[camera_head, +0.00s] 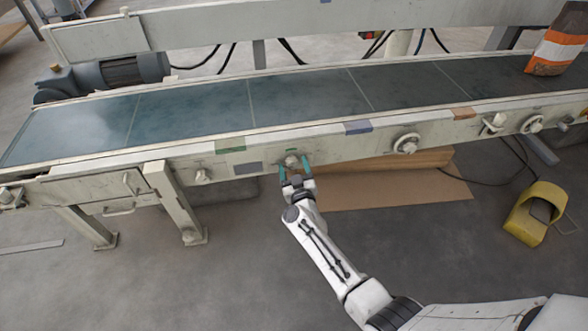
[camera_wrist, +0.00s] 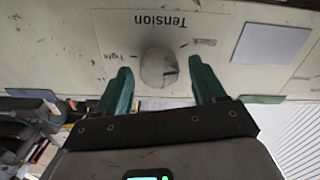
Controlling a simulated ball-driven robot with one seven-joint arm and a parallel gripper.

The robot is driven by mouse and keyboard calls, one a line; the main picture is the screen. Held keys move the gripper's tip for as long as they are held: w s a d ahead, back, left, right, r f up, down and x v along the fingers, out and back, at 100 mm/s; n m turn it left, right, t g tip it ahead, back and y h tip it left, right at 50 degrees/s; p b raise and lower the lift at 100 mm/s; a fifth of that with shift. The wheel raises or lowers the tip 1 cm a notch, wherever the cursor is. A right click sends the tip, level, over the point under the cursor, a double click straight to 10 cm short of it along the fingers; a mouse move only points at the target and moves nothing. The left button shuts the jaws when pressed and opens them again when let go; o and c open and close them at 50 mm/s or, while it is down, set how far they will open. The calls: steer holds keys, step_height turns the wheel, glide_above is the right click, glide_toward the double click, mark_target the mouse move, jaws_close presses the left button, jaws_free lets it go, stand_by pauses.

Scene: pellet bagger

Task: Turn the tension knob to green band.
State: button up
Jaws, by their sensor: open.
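The tension knob is a small, round, pale grey knob on the conveyor's side rail, in the head view (camera_head: 292,161) and the wrist view (camera_wrist: 157,68). A dark mark shows on its right side in the wrist view. The panel lettering around it reads "Tension", "Slack" and "Tight", upside down there. My gripper (camera_head: 296,172) is open, its teal fingers on either side of the knob in the wrist view (camera_wrist: 160,85). I cannot tell whether they touch it. No green band shows around the knob; a green patch (camera_head: 230,146) is on the rail to its left.
Other knobs (camera_head: 203,175) and handwheels (camera_head: 406,144) stick out along the rail. The belt (camera_head: 300,98) runs above it, with an orange and white bag (camera_head: 556,52) at the far right. Cardboard (camera_head: 400,190) and a yellow foot-pedal housing (camera_head: 534,212) lie on the floor.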

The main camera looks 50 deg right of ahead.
steer(key=c, duration=1.1)
steer(key=shift+o, duration=0.2)
steer(key=shift+m, duration=0.5)
steer(key=m, duration=0.3)
steer(key=shift+m, duration=0.4)
steer(key=m, duration=0.5)
steer(key=shift+s+d+f+m, duration=0.1)
steer(key=shift+f+m, duration=0.05)
steer(key=shift+m, duration=0.15)
steer(key=m, duration=0.5)
steer(key=shift+d+b, duration=0.1)
steer(key=shift+b, duration=0.3)
steer(key=shift+s+f+m+b, duration=0.15)
steer(key=shift+m+b, duration=0.25)
steer(key=shift+m, duration=2)
